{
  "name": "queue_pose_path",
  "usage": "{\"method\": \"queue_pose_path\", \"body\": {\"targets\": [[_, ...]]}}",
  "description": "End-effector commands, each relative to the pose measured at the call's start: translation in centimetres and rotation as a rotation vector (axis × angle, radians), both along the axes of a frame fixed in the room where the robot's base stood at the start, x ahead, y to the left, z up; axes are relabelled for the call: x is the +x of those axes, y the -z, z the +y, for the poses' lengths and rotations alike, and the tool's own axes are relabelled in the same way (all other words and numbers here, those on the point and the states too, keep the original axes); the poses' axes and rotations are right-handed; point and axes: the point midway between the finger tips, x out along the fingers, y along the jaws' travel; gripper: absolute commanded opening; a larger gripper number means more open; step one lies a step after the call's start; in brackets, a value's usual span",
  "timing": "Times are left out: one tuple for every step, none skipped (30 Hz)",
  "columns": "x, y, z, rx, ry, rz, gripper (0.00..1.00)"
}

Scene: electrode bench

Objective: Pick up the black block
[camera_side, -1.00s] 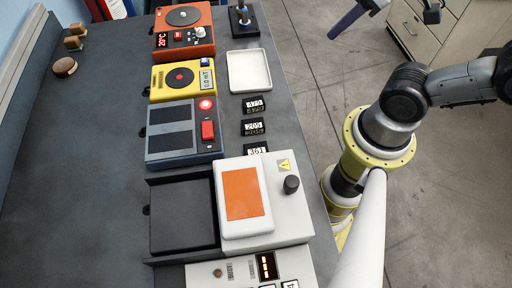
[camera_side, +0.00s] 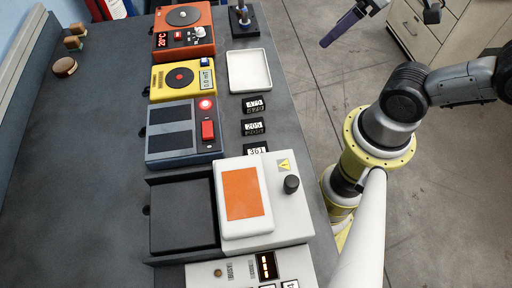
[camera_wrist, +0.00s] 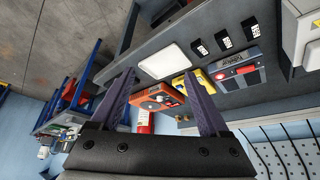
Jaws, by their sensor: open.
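Three small black blocks with white number labels lie in a column on the bench near its right edge in the side view: a far one (camera_side: 253,105), a middle one (camera_side: 253,127) and a near one labelled 361 (camera_side: 257,148), partly hidden by the white device. They also show at the upper right of the wrist view, the middle block (camera_wrist: 223,38) among them. My gripper (camera_wrist: 160,74) shows two purple fingers spread apart with nothing held. In the side view a purple finger (camera_side: 343,28) hangs at the top, right of the bench and clear of the blocks.
A white tray (camera_side: 249,71) lies beyond the blocks. To their left stand an orange device (camera_side: 183,20), a yellow device (camera_side: 186,80) and a blue-grey device (camera_side: 183,133). A white device with an orange panel (camera_side: 290,215) stands nearer. The bench's left side is mostly clear.

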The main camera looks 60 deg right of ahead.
Motion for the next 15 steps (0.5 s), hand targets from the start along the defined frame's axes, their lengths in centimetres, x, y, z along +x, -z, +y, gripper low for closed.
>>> {"method": "queue_pose_path", "body": {"targets": [[0.0, 0.0, 0.0, 0.0, 0.0, 0.0, 0.9], [0.0, 0.0, 0.0, 0.0, 0.0, 0.0, 0.95], [0.0, 0.0, 0.0, 0.0, 0.0, 0.0, 0.97], [0.0, 0.0, 0.0, 0.0, 0.0, 0.0, 0.97], [0.0, 0.0, 0.0, 0.0, 0.0, 0.0, 0.97], [0.0, 0.0, 0.0, 0.0, 0.0, 0.0, 0.97], [0.0, 0.0, 0.0, 0.0, 0.0, 0.0, 0.97], [0.0, 0.0, 0.0, 0.0, 0.0, 0.0, 0.97], [0.0, 0.0, 0.0, 0.0, 0.0, 0.0, 0.97], [0.0, 0.0, 0.0, 0.0, -0.001, 0.0, 0.97], [0.01, 0.0, 0.0, -0.002, -0.004, 0.0, 0.97], [0.0, -0.01, 0.0, -0.008, -0.015, 0.0, 0.97], [-0.01, 0.0, 0.0, -0.016, -0.029, 0.001, 0.97], [-0.04, 0.01, 0.0, -0.027, -0.05, 0.002, 0.97], [-0.09, 0.04, 0.0, -0.047, -0.088, 0.005, 0.97]]}}
